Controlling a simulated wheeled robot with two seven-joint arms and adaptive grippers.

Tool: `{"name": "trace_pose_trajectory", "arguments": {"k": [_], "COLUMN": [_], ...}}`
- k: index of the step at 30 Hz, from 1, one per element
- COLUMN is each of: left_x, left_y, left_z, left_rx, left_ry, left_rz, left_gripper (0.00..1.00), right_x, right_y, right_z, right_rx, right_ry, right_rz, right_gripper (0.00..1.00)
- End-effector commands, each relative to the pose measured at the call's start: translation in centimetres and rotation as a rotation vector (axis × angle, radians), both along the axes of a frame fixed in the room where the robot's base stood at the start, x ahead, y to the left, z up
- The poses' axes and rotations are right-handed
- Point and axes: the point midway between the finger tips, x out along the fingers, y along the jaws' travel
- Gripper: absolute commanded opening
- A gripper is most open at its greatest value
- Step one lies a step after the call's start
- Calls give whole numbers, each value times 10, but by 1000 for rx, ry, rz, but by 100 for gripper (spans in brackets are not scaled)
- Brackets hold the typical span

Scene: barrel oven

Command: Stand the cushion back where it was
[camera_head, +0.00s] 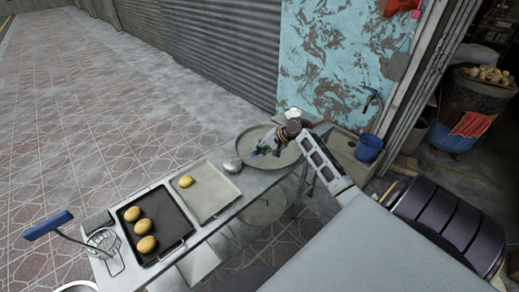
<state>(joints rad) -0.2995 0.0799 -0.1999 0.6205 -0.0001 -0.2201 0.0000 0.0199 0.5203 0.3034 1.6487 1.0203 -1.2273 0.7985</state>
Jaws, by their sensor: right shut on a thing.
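My right gripper (283,139) is over the back edge of a large round grey tray (243,141) at the far end of the metal table. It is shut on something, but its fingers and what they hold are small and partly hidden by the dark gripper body. A pale rounded shape (293,113) shows just behind the gripper; I cannot tell if it is the cushion. Small dark blue and green shapes (264,150) show in the tray beside the fingers. I cannot make out the cushion clearly. My left gripper is out of view.
A black tray (167,244) with several round breads and a grey tray (218,205) with one bread lie on the table. A blue bucket (369,148) and a barrel oven (462,112) are at right. The paved floor at left is clear.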

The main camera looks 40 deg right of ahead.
Motion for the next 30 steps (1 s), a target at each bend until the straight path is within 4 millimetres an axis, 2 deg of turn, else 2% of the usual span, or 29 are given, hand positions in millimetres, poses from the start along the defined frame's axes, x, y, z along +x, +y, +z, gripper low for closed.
{"name": "trace_pose_trajectory", "arguments": {"k": [14,15,20,27,30], "left_x": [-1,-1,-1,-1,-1], "left_y": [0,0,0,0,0], "left_z": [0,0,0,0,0], "left_rx": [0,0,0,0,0], "left_ry": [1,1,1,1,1], "left_rz": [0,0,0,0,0], "left_gripper": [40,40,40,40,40], "right_x": [0,0,0,0,0], "right_y": [0,0,0,0,0], "right_z": [-1,-1,-1,-1,-2], "right_rx": [0,0,0,0,0], "right_ry": [1,1,1,1,2], "right_rz": [0,0,0,0,1], "right_gripper": [0,16,37,39,52]}}
